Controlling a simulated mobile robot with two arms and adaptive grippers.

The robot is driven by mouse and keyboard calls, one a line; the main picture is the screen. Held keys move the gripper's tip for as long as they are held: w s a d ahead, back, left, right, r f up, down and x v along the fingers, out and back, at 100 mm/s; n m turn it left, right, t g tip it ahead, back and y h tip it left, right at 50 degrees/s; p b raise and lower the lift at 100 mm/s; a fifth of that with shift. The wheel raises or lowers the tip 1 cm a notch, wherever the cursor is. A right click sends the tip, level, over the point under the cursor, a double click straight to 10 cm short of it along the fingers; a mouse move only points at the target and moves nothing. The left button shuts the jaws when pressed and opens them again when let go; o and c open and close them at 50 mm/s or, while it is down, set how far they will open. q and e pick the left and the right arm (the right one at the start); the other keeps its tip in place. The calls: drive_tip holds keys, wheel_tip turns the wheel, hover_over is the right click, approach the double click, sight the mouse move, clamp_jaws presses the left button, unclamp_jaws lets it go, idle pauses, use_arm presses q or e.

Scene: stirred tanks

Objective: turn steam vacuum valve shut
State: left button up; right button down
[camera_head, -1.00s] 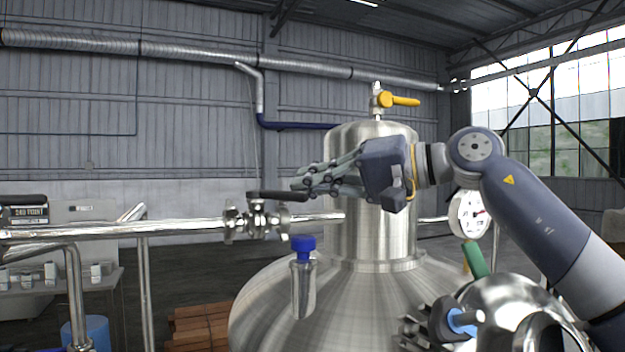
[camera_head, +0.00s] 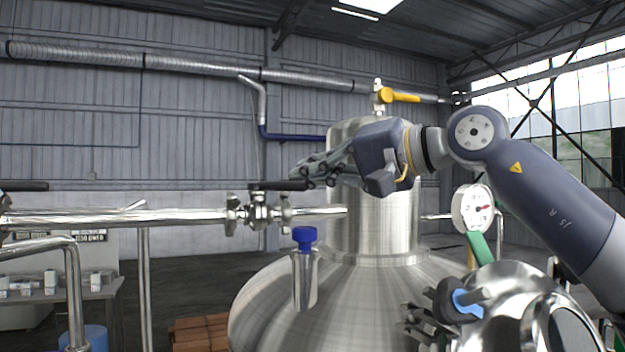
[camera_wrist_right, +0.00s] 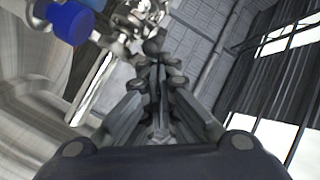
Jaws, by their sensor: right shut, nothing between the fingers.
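A steel valve (camera_head: 258,213) with a black lever (camera_head: 281,186) sits on the horizontal pipe left of the tank neck. The lever lies level, along the pipe, pointing right. My right gripper (camera_head: 300,174) is shut and empty, with its fingertips by the lever's free end. Whether they touch it, I cannot tell. In the right wrist view the closed fingers (camera_wrist_right: 155,50) point up toward the blurred valve fittings. Another valve with a yellow handle (camera_head: 400,96) stands on top of the tank neck. I cannot read a label on either valve. My left gripper is out of view.
The steel tank (camera_head: 345,300) fills the lower middle. A blue-capped nozzle (camera_head: 304,240) rises from it below the pipe. A round gauge (camera_head: 473,208) and green handle (camera_head: 480,249) are at right. Another black lever (camera_head: 24,186) is at far left.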

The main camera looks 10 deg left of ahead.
drive_tip(key=shift+s+a+f+m+t+h+b, duration=0.15)
drive_tip(key=shift+s+m+t+h+b, duration=0.2)
drive_tip(key=shift+b, duration=0.3)
drive_tip(key=shift+s+a+f+m+t+h+b, duration=0.15)
drive_tip(key=shift+s+m+t+b, duration=0.25)
drive_tip(key=shift+t+b, duration=0.2)
drive_tip(key=shift+s+a+r, duration=0.25)
drive_tip(key=shift+s+a, duration=0.25)
drive_tip(key=shift+s, duration=0.55)
drive_tip(key=v, duration=1.2)
